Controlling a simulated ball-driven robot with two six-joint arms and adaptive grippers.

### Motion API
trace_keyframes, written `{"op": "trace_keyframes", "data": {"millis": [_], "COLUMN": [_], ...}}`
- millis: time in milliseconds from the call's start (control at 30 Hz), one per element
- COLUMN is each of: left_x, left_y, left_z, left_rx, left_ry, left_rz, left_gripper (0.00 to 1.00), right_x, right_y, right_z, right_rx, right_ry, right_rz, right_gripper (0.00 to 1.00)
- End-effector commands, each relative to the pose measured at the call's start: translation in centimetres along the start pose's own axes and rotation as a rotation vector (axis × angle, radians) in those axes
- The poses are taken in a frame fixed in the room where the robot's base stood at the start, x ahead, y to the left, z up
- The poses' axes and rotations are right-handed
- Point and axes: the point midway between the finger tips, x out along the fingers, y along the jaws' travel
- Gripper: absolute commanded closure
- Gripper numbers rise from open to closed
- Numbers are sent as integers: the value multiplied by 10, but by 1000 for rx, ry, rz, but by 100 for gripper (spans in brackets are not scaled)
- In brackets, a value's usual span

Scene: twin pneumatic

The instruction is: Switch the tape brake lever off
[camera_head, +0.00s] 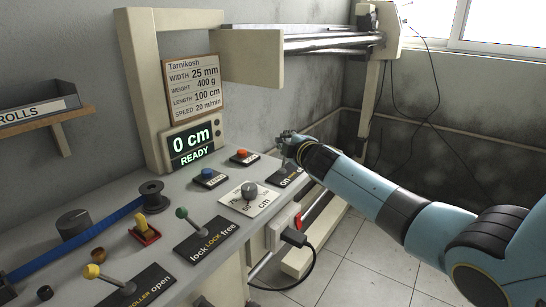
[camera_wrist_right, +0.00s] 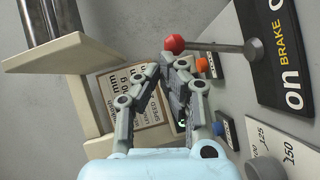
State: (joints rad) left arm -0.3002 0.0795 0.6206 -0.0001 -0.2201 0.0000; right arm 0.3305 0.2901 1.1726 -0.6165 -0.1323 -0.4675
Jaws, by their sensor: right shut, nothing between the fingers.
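The tape brake lever has a red ball knob (camera_wrist_right: 174,43) on a thin metal rod in the right wrist view. Its rod rises from a dark plate (camera_wrist_right: 268,60) lettered "on", "BRAKE" and a cut-off word. In the head view the plate (camera_head: 284,178) lies at the console's far right end, and my right gripper hides the lever. My right gripper (camera_head: 287,139) is shut and empty above that end. In the right wrist view its fingertips (camera_wrist_right: 172,62) are close beside the red knob; I cannot tell whether they touch. My left gripper is not in view.
An orange button (camera_head: 244,156), a blue button (camera_head: 208,178) and a grey dial (camera_head: 249,191) are near the brake plate. A green-knobbed lock lever (camera_head: 182,213) and a yellow-knobbed roller lever (camera_head: 92,271) stand nearer. A display (camera_head: 191,143) reads "0 cm READY".

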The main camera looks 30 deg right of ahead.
Motion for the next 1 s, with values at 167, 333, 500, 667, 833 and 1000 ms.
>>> {"op": "trace_keyframes", "data": {"millis": [167, 333, 500, 667, 833, 1000], "left_x": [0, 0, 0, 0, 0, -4], "left_y": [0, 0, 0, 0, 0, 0], "left_z": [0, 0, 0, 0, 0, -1], "left_rx": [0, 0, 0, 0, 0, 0], "left_ry": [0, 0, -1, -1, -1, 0], "left_rz": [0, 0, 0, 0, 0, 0], "left_gripper": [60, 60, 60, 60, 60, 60], "right_x": [2, 2, 3, 3, 3, 2], "right_y": [1, 2, 2, 2, 2, 6], "right_z": [2, 3, 3, 3, 3, 3], "right_rx": [0, -1, -1, -1, -1, -1], "right_ry": [0, 1, 1, 1, 1, 1], "right_rz": [0, 1, 1, 1, 1, 1], "right_gripper": [100, 100, 100, 100, 100, 100]}}
